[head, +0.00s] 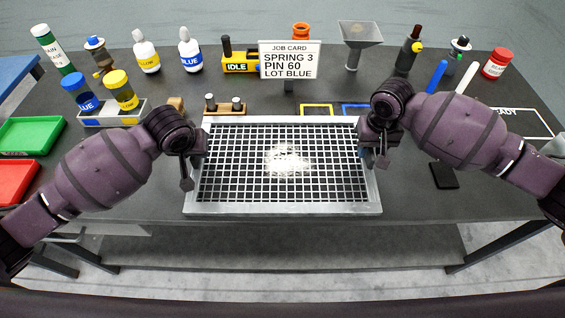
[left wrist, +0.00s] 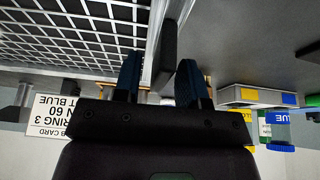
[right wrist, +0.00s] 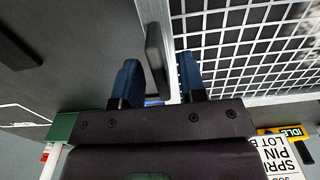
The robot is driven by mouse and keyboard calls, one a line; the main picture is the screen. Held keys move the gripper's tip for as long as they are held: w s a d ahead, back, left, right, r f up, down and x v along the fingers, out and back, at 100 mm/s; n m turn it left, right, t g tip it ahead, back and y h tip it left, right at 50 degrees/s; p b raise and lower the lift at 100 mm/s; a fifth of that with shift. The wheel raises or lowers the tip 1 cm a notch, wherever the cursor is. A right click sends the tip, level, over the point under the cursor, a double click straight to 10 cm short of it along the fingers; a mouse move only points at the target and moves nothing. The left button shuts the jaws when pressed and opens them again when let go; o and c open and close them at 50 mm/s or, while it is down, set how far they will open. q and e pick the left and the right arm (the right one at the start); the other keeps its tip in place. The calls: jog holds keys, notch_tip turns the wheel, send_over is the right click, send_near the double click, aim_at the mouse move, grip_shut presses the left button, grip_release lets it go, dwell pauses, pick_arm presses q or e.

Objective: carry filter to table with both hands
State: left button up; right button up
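The filter (head: 283,208) is a flat metal frame with a white grid and a pale fluffy patch in its middle. It appears to lie level at the front middle of the dark table (head: 410,208), near the front edge. Its grid also shows in the left wrist view (left wrist: 100,32) and the right wrist view (right wrist: 250,42). My left gripper (left wrist: 160,80) is open, its fingers on either side of a dark handle (left wrist: 167,50) at the filter's left side. My right gripper (right wrist: 160,82) is likewise open around the handle (right wrist: 154,55) at the right side. Gaps show beside both handles.
A job card (head: 290,60) stands behind the filter. Bottles, a funnel (head: 357,45) and a yellow IDLE block (head: 240,62) line the back. Green (head: 30,135) and red (head: 15,180) trays are at left. A black flat object (head: 444,176) lies right of the filter.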

pick_arm(q)
jog(key=shift+r, duration=0.15)
pick_arm(e)
jog(key=shift+r, duration=0.5)
pick_arm(q)
jog(key=v, duration=1.1)
jog(key=shift+s+r, duration=0.15)
jog(key=shift+r, duration=0.2)
pick_arm(e)
notch_tip(320, 180, up, 11)
